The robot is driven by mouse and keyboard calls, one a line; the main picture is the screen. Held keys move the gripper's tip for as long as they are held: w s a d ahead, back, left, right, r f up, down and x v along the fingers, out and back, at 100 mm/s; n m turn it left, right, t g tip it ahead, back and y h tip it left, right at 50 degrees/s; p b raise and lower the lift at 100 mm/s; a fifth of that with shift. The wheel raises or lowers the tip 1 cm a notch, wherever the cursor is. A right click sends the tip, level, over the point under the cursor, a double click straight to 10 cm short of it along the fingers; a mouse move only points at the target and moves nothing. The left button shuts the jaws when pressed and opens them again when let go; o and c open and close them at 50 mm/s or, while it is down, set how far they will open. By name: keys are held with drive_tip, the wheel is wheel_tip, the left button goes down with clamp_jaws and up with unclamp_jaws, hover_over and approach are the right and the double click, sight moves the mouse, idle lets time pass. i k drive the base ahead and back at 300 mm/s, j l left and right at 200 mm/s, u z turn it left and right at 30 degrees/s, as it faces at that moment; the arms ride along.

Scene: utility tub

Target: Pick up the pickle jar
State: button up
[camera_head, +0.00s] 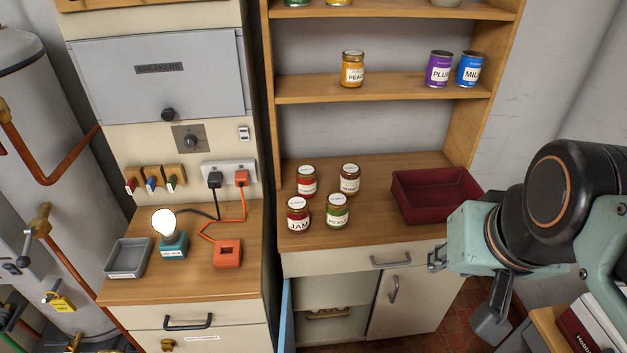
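The pickle jar (337,212) stands upright on the wooden counter of the shelf unit. It is a small jar with a pale lid and a green-edged label reading "PICKLE", the front right one of a close cluster of jars. The red-labelled jam jar (298,215) stands close on its left, and a brown-labelled jar (349,179) stands behind it. Another red-labelled jar (307,181) is at the back left. My arm reaches in from the right, with my gripper (437,259) apart from the jars, right of and below the pickle jar.
A dark red tray (436,197) sits on the counter right of the jars, between them and my arm. A peach jar (352,69) and two cans stand on the shelf above. A cabinet side borders the counter on the left. The counter's front strip is clear.

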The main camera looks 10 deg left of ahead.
sight(336, 205)
drive_tip(key=k+j, duration=0.1)
drive_tip(key=j, duration=0.3)
drive_tip(key=k+j, duration=0.1)
drive_tip(key=j, duration=0.3)
drive_tip(key=k+j, duration=0.1)
drive_tip(key=j, duration=0.25)
drive_tip(key=k+j, duration=0.1)
drive_tip(key=j, duration=0.3)
drive_tip(key=l+u, duration=0.2)
drive_tip(key=l, duration=0.3)
drive_tip(key=l+u, duration=0.25)
drive_tip(key=l, duration=0.5)
drive_tip(key=i+l+u, duration=0.15)
drive_tip(key=l, duration=0.2)
drive_tip(key=i+l+u, duration=0.15)
drive_tip(key=l, duration=0.25)
drive_tip(key=i+l+u, duration=0.15)
drive_tip(key=i, duration=0.25)
drive_tip(key=i+l+u, duration=0.15)
drive_tip(key=i+l, duration=0.2)
drive_tip(key=k, duration=0.35)
